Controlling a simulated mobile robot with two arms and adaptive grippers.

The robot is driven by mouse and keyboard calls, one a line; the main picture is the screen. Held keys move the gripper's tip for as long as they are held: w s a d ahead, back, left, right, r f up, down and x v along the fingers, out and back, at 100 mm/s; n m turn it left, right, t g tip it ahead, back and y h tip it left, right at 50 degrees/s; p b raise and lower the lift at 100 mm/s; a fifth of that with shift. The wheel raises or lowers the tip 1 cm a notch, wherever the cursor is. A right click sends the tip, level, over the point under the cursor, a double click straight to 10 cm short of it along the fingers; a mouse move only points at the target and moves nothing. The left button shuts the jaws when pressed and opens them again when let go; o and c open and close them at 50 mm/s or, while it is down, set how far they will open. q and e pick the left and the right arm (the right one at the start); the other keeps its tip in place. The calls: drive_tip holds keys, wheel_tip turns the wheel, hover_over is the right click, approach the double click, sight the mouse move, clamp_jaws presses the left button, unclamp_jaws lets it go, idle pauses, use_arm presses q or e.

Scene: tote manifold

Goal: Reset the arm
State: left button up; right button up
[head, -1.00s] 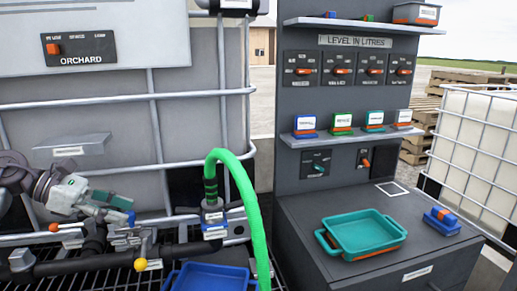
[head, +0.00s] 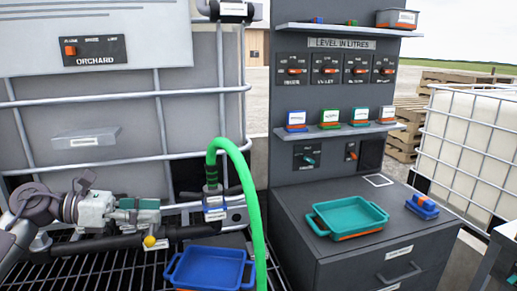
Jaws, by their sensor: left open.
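My left arm comes in from the left edge in the head view. My right gripper is not in view.
A green hose (head: 255,200) arches right of my left gripper. A blue tray (head: 211,268) sits low on the grating. A teal tray (head: 347,217) stands on the dark cabinet (head: 340,270). A caged white tank (head: 465,140) is at right.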

use_arm(q)
drive_tip(key=d+n+t+h, duration=0.3)
drive_tip(key=d+n+t, duration=0.2)
drive_tip(key=d+n, duration=0.15)
drive_tip(key=s+a+f+n+t+y, duration=0.35)
drive_tip(key=f+n+y, duration=0.6)
drive_tip(key=n, duration=0.65)
drive_tip(key=s+a+f+n+t+y, duration=0.2)
drive_tip(key=a+f+n+t+y, duration=0.15)
drive_tip(key=f+n+y, duration=0.95)
drive_tip(key=s+d+f+n+g+h, duration=0.15)
drive_tip(key=s+f+n+g, duration=0.5)
drive_tip(key=s, duration=0.65)
drive_tip(key=s+d+f+n+g+h, duration=0.1)
drive_tip(key=s+f+n+g+h, duration=0.35)
drive_tip(key=s, duration=0.85)
wheel_tip(320, 180, down, 25)
drive_tip(key=g+y+p, duration=0.1)
drive_tip(key=g+p, duration=0.2)
drive_tip(key=g, duration=0.1)
drive_tip(key=s+a+f+p, duration=0.1)
drive_tip(key=s+a+f, duration=0.1)
drive_tip(key=s+f, duration=1.2)
drive_tip(key=s, duration=0.3)
drive_tip(key=shift+s+a+f+g+p, duration=0.3)
drive_tip(key=shift+f+g+p, duration=0.1)
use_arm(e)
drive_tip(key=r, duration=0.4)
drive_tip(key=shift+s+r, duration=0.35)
